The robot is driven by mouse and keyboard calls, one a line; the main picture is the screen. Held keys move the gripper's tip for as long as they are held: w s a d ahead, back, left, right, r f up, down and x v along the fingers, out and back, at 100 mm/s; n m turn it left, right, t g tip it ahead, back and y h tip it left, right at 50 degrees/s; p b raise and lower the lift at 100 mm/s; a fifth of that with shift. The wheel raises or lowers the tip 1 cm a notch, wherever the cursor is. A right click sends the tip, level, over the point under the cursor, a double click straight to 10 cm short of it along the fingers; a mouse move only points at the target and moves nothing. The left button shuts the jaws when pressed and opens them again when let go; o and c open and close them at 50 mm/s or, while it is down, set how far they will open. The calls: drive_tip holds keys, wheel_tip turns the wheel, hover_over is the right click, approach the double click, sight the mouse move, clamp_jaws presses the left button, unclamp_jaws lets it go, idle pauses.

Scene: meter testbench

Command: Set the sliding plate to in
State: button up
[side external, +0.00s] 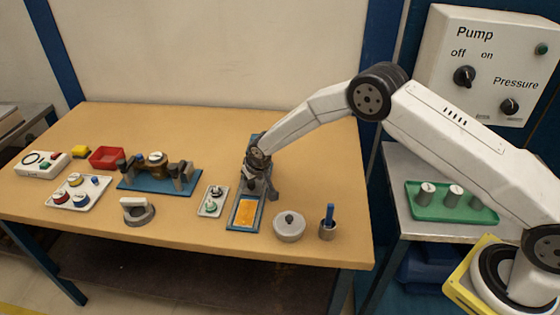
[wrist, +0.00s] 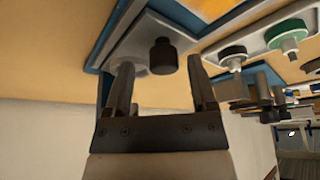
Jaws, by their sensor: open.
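The sliding plate (wrist: 180,25) is a light grey metal plate on a blue base (side external: 232,220). In the wrist view a dark round knob (wrist: 163,55) stands on it. An orange area (side external: 246,213) shows on the near part of the base, and the plate is on the far part, mostly hidden by my arm in the side view. My gripper (side external: 257,190) is over the base, pointing down. In the wrist view my gripper (wrist: 161,78) is open, with a finger on either side of the knob. I cannot tell whether either finger touches it.
A small tray (side external: 211,202) with two round pieces stands left of the base. A blue-based fixture (side external: 160,178) is farther left. The back of the table is clear.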

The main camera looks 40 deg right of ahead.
drive_tip(key=shift+r, duration=0.1)
drive_tip(key=v, duration=0.7)
drive_tip(key=shift+r, duration=0.3)
drive_tip(key=shift+s, duration=0.15)
idle(0.3)
drive_tip(key=s+d+r, duration=0.3)
drive_tip(key=s, duration=0.7)
drive_tip(key=s+d+r+g, duration=0.1)
drive_tip(key=s+d+r, duration=0.2)
drive_tip(key=s, duration=0.7)
drive_tip(key=s+d+r+g, duration=0.1)
drive_tip(key=s+d+r, duration=0.3)
drive_tip(key=s, duration=0.6)
drive_tip(key=shift+s+d, duration=0.15)
drive_tip(key=shift+s, duration=0.15)
drive_tip(key=shift+r, duration=0.15)
